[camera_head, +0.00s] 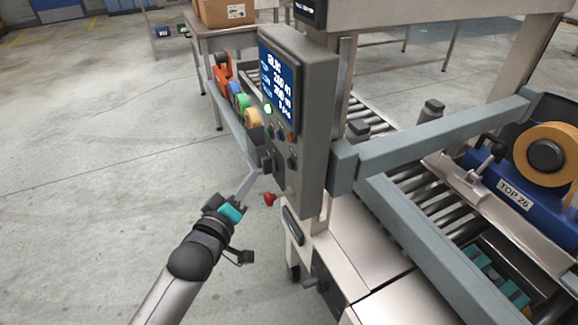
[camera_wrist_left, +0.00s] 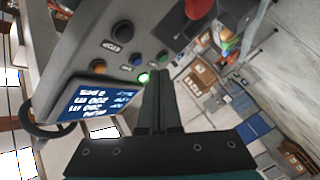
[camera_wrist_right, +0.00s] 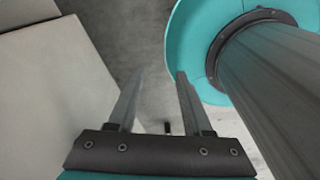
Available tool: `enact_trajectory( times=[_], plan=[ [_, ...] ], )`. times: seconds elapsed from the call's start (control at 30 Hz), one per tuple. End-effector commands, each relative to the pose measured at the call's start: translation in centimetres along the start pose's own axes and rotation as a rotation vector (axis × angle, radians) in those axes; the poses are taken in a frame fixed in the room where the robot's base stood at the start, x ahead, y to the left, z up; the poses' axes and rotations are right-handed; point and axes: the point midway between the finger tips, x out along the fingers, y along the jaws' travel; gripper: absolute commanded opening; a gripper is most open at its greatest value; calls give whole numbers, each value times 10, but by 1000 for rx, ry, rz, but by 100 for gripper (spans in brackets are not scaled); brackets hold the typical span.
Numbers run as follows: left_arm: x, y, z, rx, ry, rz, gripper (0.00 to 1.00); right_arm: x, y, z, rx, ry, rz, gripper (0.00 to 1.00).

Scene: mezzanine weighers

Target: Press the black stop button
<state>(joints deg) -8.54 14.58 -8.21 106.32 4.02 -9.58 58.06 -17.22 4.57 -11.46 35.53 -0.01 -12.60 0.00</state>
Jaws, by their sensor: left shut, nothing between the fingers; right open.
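The grey control panel (camera_head: 312,130) stands in the middle of the head view, with a lit screen above its buttons. A larger black knob (camera_wrist_left: 122,31) is on the same face. My left gripper (camera_head: 256,170) is shut and empty, beside the panel's lower left edge. My right gripper (camera_wrist_right: 155,78) is open and empty.
A green lamp (camera_wrist_left: 144,77) glows near the left fingertips. A red mushroom-shaped knob (camera_head: 269,199) juts out below the panel. The roller conveyor (camera_head: 420,185) and its grey rail stand to the right. The floor at left is clear.

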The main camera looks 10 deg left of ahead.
Motion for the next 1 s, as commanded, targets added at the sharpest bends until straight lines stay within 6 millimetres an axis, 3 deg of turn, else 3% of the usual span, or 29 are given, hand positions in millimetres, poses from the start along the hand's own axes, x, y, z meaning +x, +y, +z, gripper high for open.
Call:
enact_trajectory(
  times=[0.2, 0.4, 1.0],
  plan=[
    [23, 16, 17, -2, 1, 3, 0, 14, 0, 1, 0, 0, 0, 50],
    [36, 26, 26, -1, 1, 0, 0, 12, 0, 1, 0, 0, 0, 50],
    [41, 29, 29, 1, 0, 0, 0, 13, 0, 1, 0, 0, 0, 50]
  ],
)
